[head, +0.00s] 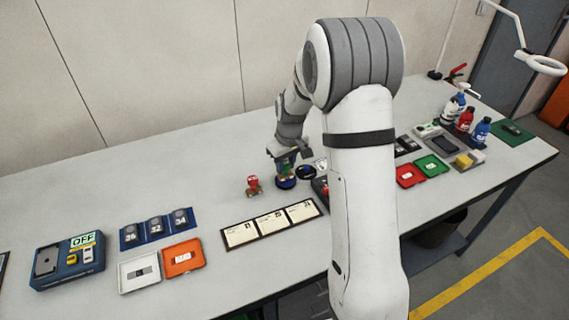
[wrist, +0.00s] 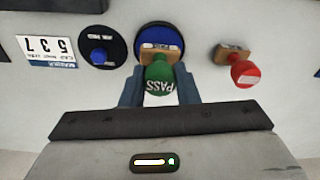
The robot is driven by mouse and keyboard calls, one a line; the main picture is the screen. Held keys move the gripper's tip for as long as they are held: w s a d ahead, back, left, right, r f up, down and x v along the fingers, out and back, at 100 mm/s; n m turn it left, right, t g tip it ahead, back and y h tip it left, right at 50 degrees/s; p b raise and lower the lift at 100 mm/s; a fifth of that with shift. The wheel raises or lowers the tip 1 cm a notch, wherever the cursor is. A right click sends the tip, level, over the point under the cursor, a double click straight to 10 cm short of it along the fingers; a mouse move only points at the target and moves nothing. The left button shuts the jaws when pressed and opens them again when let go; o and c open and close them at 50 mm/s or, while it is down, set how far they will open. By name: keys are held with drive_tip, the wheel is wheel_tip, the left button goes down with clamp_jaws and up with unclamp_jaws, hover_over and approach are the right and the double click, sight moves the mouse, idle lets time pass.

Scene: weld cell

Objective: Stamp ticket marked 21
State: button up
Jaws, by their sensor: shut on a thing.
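My gripper (head: 286,160) is shut on a green stamp (wrist: 159,75) whose round top reads PASS in the wrist view. The stamp's wooden block is over a round blue ink pad (wrist: 173,35); I cannot tell whether it touches the pad. A red stamp (head: 253,186) stands to the left in the head view and to the right in the wrist view (wrist: 245,72). A dark-framed board (head: 227,245) with three white tickets lies in front. Their numbers are too small to read surely in the head view.
In the head view, an orange tray (head: 199,257) and a blue tray (head: 130,240) are at left. My arm hides the table's middle.

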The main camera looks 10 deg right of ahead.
drive_tip(key=shift+f+b, duration=0.55)
idle(1.9)
drive_tip(key=shift+r+p, duration=2.1)
drive_tip(key=shift+r, duration=1.5)
drive_tip(key=shift+f, duration=0.1)
